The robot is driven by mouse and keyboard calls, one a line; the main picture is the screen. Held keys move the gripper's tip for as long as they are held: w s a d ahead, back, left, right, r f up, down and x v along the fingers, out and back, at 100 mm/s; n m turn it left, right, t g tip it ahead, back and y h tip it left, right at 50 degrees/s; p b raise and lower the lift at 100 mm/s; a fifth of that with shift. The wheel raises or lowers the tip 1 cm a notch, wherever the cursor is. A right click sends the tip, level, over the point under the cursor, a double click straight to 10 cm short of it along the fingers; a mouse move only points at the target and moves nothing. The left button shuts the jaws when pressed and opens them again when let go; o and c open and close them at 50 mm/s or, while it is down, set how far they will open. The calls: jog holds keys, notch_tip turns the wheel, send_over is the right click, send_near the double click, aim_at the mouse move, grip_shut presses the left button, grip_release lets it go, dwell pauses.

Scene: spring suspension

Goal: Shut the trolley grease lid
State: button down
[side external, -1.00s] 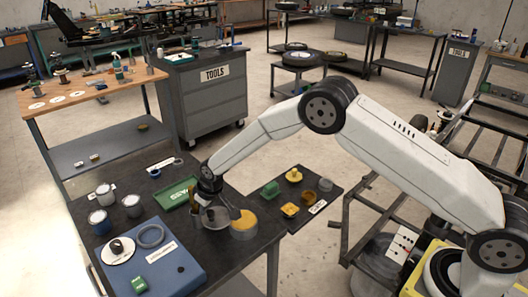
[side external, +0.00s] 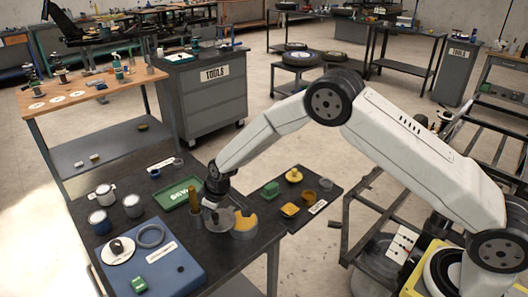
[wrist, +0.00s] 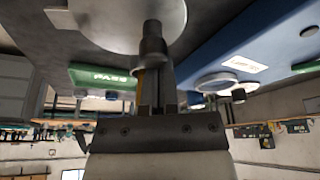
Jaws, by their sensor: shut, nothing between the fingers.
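The grease tin (side external: 244,232) stands near the front edge of the dark table, with orange grease showing on its right side. The round grey lid (side external: 218,220) lies across the tin's left side, so the tin is partly covered. My gripper (side external: 212,202) points down at the lid, shut and empty. In the wrist view the lid (wrist: 115,18) fills the top, with a dark upright knob (wrist: 152,45) just in front of my closed fingertips (wrist: 156,75). I cannot tell whether they touch. The gripper hides part of the lid in the side view.
An orange-brown upright stick (side external: 194,197) stands close left of my gripper. A green tray (side external: 177,195) lies behind it. A blue mat (side external: 175,262) with parts is at the front left. Several small tins (side external: 101,220) stand left. A side shelf (side external: 325,190) holds yellow and green parts.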

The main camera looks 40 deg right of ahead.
aim_at(220, 229)
jog(key=s+n, duration=0.1)
jog(key=s+n+y, duration=0.1)
jog(key=n, duration=0.1)
jog(key=shift+s+d+g, duration=0.25)
jog(key=shift+d+g, duration=0.1)
jog(key=shift+g, duration=0.05)
jog(key=s+n, duration=0.1)
jog(key=s+d+n+g, duration=0.1)
jog(key=n, duration=0.1)
jog(key=shift+d+n, duration=0.1)
jog(key=shift+n, duration=0.2)
jog(key=d+n, duration=0.1)
jog(key=s+n+g, duration=0.1)
jog(key=n, duration=0.1)
jog(key=shift+s+d+y, duration=0.3)
jog(key=shift+d+y, duration=0.1)
jog(key=d+n, duration=0.1)
jog(key=s+d+n+g, duration=0.1)
jog(key=n, duration=0.1)
jog(key=shift+n, duration=0.3)
jog(key=shift+s+d, duration=0.15)
jog(key=shift+d, duration=0.25)
jog(key=shift+d+r, duration=0.1)
jog(key=v, duration=0.9)
jog(key=shift+r, duration=0.4)
